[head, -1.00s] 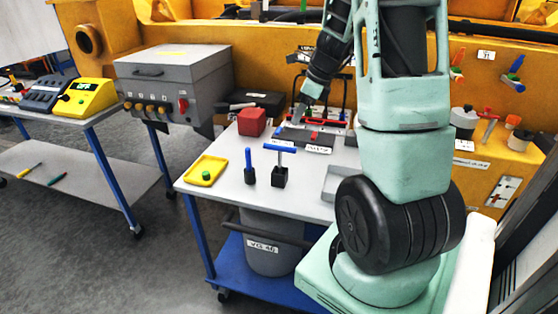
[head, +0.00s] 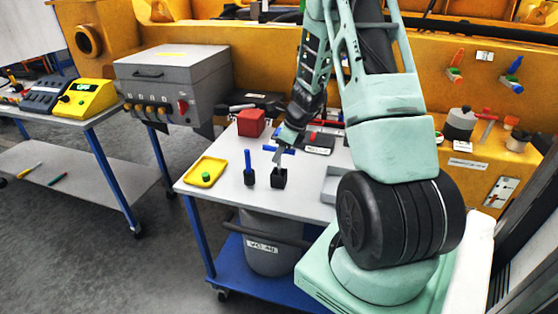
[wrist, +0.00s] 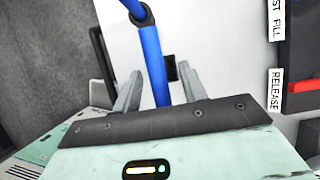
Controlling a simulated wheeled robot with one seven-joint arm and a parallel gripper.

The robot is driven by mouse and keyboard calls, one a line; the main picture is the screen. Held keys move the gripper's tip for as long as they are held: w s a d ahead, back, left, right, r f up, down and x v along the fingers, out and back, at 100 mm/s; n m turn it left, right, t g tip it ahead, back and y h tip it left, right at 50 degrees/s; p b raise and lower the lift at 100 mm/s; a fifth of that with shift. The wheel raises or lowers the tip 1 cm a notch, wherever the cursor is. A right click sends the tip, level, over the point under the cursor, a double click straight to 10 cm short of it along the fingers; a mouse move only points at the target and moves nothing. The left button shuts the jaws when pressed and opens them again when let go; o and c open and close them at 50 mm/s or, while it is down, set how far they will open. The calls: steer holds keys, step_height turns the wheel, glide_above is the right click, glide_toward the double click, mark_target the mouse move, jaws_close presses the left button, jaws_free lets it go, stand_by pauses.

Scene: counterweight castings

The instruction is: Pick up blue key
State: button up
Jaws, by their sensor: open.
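The blue key (head: 290,152) has a T-shaped blue handle and stands upright in a small black block (head: 279,179) on the grey cart top. In the wrist view its blue bar (wrist: 153,60) runs from a black hub down between my two fingers. My gripper (wrist: 159,69) is open, with one finger on each side of the bar and a visible gap on both sides. In the head view my gripper (head: 281,147) is right at the handle and hides part of it.
A blue upright stick in a black holder (head: 249,176) stands just left of the key. A yellow tray (head: 205,172) with a green knob, a red cube (head: 251,122) and a grey tray (head: 332,184) share the cart top. Labelled panels lie behind.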

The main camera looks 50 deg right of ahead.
mark_target(279, 167)
steer(key=shift+x, duration=1.35)
jaws_close()
